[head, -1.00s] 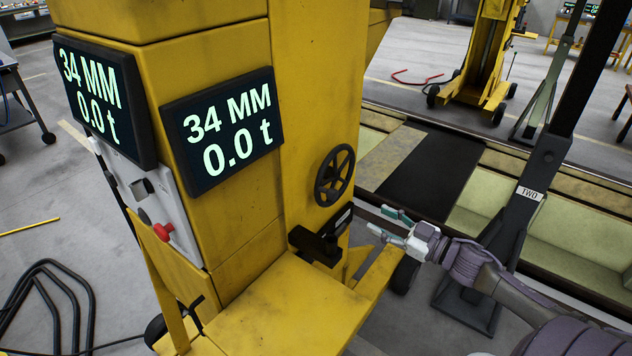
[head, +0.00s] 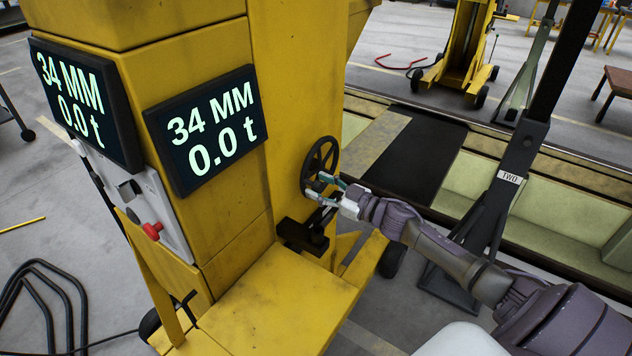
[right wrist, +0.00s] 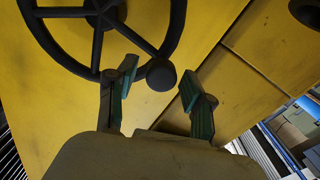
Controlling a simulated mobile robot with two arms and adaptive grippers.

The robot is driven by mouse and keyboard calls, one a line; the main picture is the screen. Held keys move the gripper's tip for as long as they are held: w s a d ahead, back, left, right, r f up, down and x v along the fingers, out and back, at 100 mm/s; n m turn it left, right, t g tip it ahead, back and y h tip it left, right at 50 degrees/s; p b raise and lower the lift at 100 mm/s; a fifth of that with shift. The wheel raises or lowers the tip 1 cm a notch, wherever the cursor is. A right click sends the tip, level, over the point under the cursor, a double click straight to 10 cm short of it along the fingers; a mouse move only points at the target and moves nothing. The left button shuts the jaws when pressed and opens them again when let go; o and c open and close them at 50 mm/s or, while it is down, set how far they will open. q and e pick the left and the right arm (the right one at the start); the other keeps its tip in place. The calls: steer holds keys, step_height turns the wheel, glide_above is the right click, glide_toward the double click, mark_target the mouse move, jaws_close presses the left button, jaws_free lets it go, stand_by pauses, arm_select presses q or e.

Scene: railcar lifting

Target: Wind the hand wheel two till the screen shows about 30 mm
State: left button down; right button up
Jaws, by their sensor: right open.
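The black spoked hand wheel (head: 320,168) is on the yellow jack column's face in the head view. In the right wrist view the wheel (right wrist: 98,48) fills the upper left, with its round knob (right wrist: 161,73) at the lower right of the rim. My right gripper (head: 322,187) is open at the wheel's lower rim. In the right wrist view its fingers (right wrist: 158,88) stand apart on either side of the knob; contact cannot be made out. The front screen (head: 207,130) reads 34 MM and 0.0 t, and the side screen (head: 85,103) matches. My left gripper is not in view.
A yellow ledge (head: 270,300) juts out below the wheel, with a black bracket (head: 308,235) above it. A dark post labelled TWO (head: 510,178) stands to the right. A red knob (head: 152,230) is on the side panel. Another yellow jack (head: 460,50) stands behind.

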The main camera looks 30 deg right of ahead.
steer(key=shift+x, duration=0.8)
steer(key=shift+c, duration=0.3)
jaws_close()
